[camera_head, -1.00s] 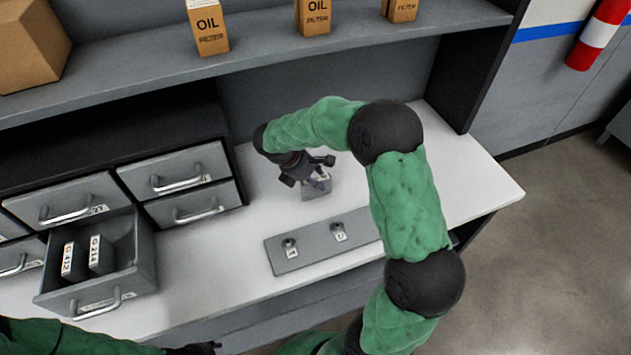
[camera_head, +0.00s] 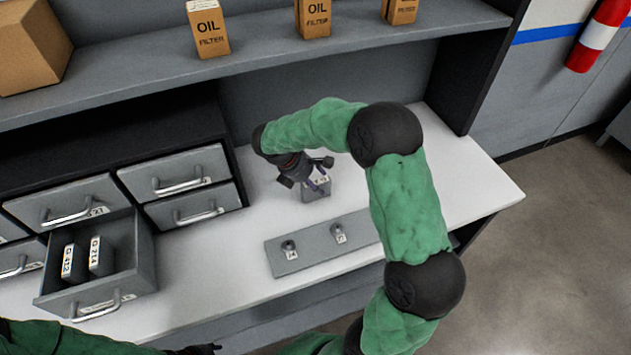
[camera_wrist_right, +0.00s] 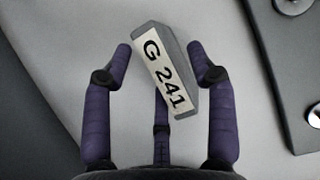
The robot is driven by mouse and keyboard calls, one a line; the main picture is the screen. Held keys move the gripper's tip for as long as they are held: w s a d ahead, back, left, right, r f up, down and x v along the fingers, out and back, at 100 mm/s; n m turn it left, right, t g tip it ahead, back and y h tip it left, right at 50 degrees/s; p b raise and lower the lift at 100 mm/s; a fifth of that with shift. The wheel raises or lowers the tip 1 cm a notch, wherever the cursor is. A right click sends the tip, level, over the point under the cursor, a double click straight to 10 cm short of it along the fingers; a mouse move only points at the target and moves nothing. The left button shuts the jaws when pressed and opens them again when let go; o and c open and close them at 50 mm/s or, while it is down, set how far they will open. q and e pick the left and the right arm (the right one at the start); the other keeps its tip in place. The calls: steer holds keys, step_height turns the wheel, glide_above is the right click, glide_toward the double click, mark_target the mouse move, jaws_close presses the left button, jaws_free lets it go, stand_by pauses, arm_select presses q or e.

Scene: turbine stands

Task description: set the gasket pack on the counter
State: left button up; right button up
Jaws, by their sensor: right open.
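The gasket pack, a small grey block with a white label reading G 241 (camera_wrist_right: 166,70), rests on the white counter (camera_head: 465,180). The pack also shows in the head view (camera_head: 317,190), partly hidden by my right gripper (camera_head: 309,183). In the right wrist view, my right gripper (camera_wrist_right: 160,55) is open, with its fingers on either side of the tilted pack and a gap showing on each side. My left gripper (camera_head: 205,349) is at the bottom edge of the head view, dark and mostly cut off.
An open drawer (camera_head: 143,262) at left holds two packs labelled G 412 and G 214. Closed drawers (camera_head: 180,172) stand behind it. A grey plate (camera_head: 310,252) with two tagged fittings lies in front of the pack. A shelf with oil filter boxes (camera_head: 208,28) spans above. The counter's right end is clear.

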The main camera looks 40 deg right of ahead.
steer(key=p+v, duration=0.2)
steer(key=v, duration=0.9)
steer(key=shift+r, duration=0.15)
steer(key=shift+w, duration=0.1)
stand_by(0.9)
